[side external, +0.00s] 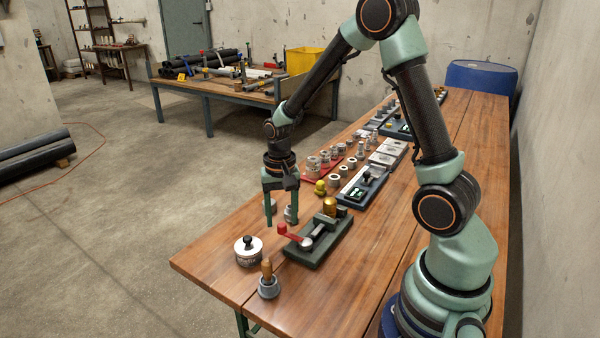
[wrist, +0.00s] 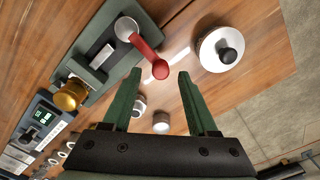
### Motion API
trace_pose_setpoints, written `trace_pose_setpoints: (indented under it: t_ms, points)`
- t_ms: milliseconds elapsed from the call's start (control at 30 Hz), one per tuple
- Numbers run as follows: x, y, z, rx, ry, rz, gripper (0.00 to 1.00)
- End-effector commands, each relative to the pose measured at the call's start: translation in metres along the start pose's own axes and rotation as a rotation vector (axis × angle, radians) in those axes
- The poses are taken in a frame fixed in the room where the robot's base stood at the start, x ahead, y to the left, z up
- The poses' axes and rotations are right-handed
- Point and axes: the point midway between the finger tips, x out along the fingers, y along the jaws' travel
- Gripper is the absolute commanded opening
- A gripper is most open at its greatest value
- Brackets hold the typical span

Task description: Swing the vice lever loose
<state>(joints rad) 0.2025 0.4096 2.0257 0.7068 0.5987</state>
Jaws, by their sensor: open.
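The vice (side external: 320,240) is a dark green block near the table's front end, with a brass-coloured fitting standing at its far end. Its lever (side external: 292,235) is red with a round knob and sticks out to the left from a silver pivot. In the wrist view the red lever (wrist: 149,53) lies just beyond my fingertips, with the vice body (wrist: 90,62) to its left. My gripper (side external: 268,222) is open and empty, pointing down above the table to the left of the lever. Both fingers also show in the wrist view (wrist: 157,85), apart from the lever.
A white round pot with a black knob (side external: 248,251) stands left of the vice, and a grey cup with a wooden handle (side external: 268,282) in front. Small metal fittings (side external: 290,214) stand close behind my gripper. Several parts and trays line the table farther back. The front left corner is clear.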

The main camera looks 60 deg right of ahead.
Motion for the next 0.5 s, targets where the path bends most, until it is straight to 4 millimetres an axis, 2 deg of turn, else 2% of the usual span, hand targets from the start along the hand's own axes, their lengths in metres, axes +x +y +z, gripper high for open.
trace_pose_setpoints:
  t_ms: [300,500]
  points:
    - [-0.066,-0.001,-0.001,0.001,0.006,-0.004,0.59]
    - [-0.095,0.000,-0.001,0.001,0.005,-0.003,0.59]
